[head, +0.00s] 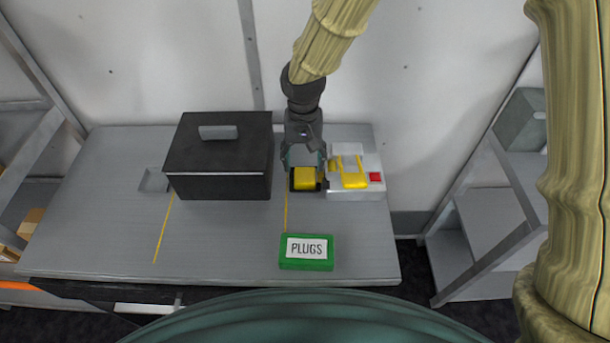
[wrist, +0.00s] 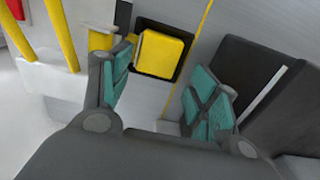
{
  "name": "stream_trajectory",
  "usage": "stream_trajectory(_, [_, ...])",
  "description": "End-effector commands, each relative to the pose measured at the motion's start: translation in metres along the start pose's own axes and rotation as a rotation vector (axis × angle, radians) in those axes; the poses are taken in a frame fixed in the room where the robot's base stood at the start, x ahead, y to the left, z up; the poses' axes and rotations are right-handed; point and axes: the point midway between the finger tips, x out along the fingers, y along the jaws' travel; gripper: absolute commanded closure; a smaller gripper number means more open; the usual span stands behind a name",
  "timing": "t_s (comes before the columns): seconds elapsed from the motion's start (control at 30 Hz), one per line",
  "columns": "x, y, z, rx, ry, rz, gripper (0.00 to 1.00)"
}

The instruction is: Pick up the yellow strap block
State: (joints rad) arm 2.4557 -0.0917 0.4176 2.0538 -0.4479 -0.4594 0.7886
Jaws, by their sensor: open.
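The yellow strap block (head: 304,184) sits in a black holder on the grey bench, between the black box and a grey device. In the wrist view the yellow block (wrist: 163,54) lies in its black frame, just beyond the fingertips. My gripper (head: 304,168) is above and behind the block in the head view, pointing down. In the wrist view my gripper (wrist: 160,85) has its two teal-padded fingers spread apart, with the block seen through the gap. I see no contact between fingers and block.
A black lidded box (head: 219,160) stands left of the gripper. A grey device (head: 356,194) with yellow bars and a red button stands close on the right. A green PLUGS box (head: 307,252) lies nearer the front. The bench's left part (head: 105,220) is mostly clear.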

Motion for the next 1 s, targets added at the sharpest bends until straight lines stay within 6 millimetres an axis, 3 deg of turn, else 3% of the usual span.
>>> stream_trajectory(0.17, [0.006, 0.002, 0.000, 0.000, -0.001, 0.001, 0.39])
stream_trajectory(0.6, [0.048, 0.004, -0.006, 0.001, -0.002, 0.001, 0.39])
stream_trajectory(0.97, [0.053, 0.004, -0.006, 0.001, 0.000, 0.000, 0.39])
stream_trajectory(1.0, [0.053, 0.004, -0.006, 0.001, 0.000, 0.000, 0.47])
